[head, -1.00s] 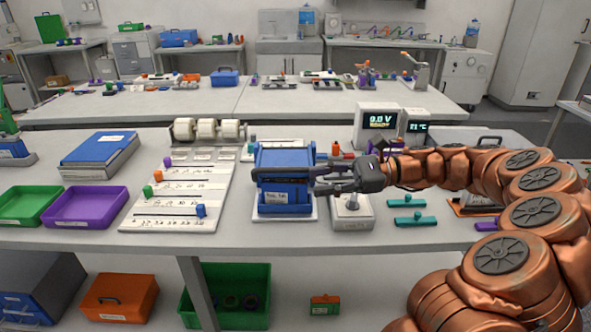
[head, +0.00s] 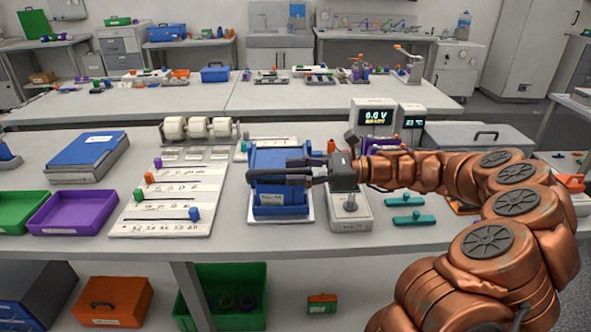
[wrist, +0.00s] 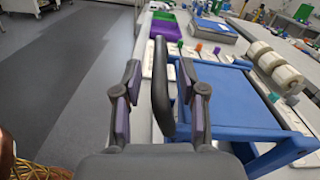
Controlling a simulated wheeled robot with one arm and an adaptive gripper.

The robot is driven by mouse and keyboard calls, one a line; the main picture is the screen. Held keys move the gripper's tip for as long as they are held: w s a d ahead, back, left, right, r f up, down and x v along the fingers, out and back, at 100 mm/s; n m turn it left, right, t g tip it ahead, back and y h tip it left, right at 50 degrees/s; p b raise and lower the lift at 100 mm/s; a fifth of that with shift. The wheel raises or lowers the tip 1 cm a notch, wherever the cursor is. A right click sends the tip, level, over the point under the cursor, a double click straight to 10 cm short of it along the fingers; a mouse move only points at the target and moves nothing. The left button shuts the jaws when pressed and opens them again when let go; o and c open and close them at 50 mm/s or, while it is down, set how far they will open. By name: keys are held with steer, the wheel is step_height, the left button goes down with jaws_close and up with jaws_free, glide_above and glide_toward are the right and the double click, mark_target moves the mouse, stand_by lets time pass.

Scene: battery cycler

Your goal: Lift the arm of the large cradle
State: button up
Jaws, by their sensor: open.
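The large cradle is a blue frame (head: 268,208) on a white base near the table's front edge, in the middle of the head view. Its blue frame (wrist: 240,98) fills the right of the wrist view. A black padded bar (wrist: 161,88), apparently the cradle's arm, stands between my gripper's two fingers (wrist: 160,95), with a gap on each side. My gripper (head: 292,172) reaches in from the right in front of the cradle's upper part. It is open and holds nothing. In the head view the fingers and the bar overlap and are hard to tell apart.
A grey box with a knob (head: 350,212) stands close right of the cradle, under my gripper. A white slider board (head: 165,200) lies to its left. Lit displays (head: 376,120) stand behind. Teal pieces (head: 410,218) lie at the right. Free floor shows left in the wrist view.

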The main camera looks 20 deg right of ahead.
steer(key=shift+w+a, duration=0.1)
steer(key=shift+a, duration=0.15)
steer(key=shift+c, duration=0.3)
jaws_close()
